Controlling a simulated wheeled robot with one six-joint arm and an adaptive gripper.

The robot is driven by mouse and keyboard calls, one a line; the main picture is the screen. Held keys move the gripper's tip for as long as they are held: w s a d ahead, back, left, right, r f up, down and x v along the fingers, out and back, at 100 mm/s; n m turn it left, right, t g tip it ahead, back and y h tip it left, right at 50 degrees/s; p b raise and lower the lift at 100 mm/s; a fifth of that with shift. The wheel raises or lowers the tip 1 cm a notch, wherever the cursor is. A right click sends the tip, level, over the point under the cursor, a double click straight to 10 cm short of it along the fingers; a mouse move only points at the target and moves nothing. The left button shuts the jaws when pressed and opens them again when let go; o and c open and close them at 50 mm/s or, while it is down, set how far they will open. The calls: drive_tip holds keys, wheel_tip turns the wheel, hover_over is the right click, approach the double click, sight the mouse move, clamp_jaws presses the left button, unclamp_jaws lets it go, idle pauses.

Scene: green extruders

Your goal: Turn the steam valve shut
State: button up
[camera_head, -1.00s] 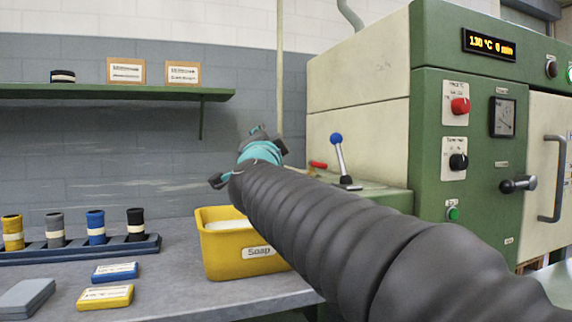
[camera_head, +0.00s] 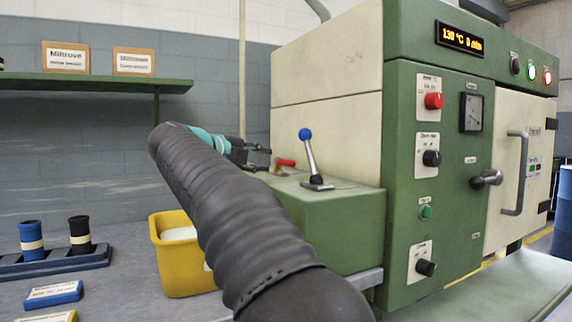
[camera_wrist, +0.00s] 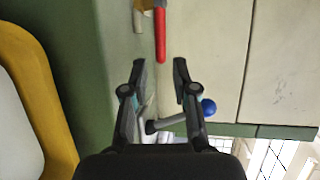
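A red lever handle (camera_head: 286,162) on a small brass-coloured fitting (camera_head: 277,171) stands at the back of the green machine's low ledge; it looks like a valve. In the wrist view the red handle (camera_wrist: 160,35) points down the picture, its near end in line with the gap between my fingertips. My gripper (camera_head: 264,159) is open and empty, left of the handle in the head view. Its two dark fingers also show in the wrist view (camera_wrist: 160,64). I cannot tell whether they touch the handle. My arm partly covers the ledge.
A blue-knobbed lever (camera_head: 310,158) stands right beside the red handle and shows close to my right finger in the wrist view (camera_wrist: 207,106). The green panel (camera_head: 398,190) carries several knobs. A yellow soap bin (camera_head: 176,268) stands below my arm.

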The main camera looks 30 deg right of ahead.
sight(285, 162)
drive_tip(key=x, duration=1)
drive_tip(key=shift+d, duration=0.15)
drive_tip(key=shift+c, duration=0.3)
clamp_jaws()
